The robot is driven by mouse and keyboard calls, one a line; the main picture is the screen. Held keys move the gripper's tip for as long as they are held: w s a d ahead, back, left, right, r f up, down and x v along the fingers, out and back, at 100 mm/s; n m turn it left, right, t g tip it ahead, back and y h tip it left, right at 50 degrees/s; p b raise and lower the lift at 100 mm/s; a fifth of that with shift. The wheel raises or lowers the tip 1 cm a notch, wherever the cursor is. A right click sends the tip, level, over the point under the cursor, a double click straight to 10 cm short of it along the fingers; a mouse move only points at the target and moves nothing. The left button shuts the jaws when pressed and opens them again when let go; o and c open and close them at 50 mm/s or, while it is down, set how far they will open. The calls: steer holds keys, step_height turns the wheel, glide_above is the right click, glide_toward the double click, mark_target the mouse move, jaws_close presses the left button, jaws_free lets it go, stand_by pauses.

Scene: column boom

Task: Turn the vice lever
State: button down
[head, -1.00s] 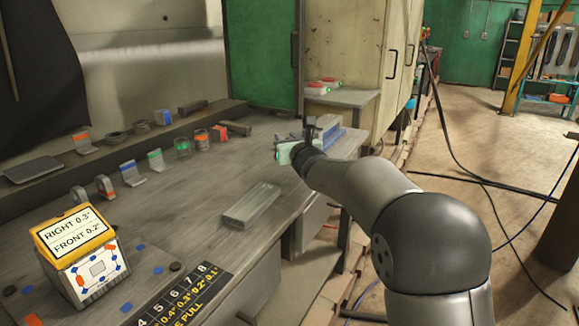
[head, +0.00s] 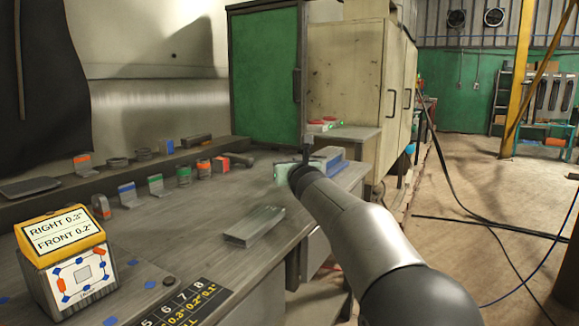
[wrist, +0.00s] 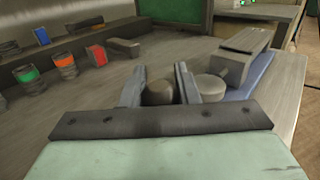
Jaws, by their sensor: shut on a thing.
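The vice stands at the far right end of the workbench, a blue body (head: 331,158) in the head view. In the wrist view its blue side (wrist: 262,75) and grey top block (wrist: 245,58) show at the right. My gripper (wrist: 160,84) is shut on a dark rounded piece, which looks like the end of the vice lever (wrist: 160,94), with one finger on each side. A second round grey-brown piece (wrist: 208,88) sits just right of the fingers. In the head view my gripper (head: 306,156) is at the vice, and my wrist hides most of the lever.
The bench (head: 190,225) carries a grey metal block (head: 254,225), a yellow-topped display box (head: 65,255) and a black numbered plate (head: 185,305). Several small parts line the back ledge. A green cabinet (head: 266,80) rises behind. Open floor lies at the right.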

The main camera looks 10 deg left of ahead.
steer(key=c, duration=1.1)
jaws_free()
steer(key=shift+a+f, duration=0.1)
steer(key=shift+a, duration=0.05)
steer(key=b+v, duration=0.4)
steer(key=v, duration=1.3)
steer(key=shift+s+b, duration=0.15)
steer(key=shift+b, duration=0.25)
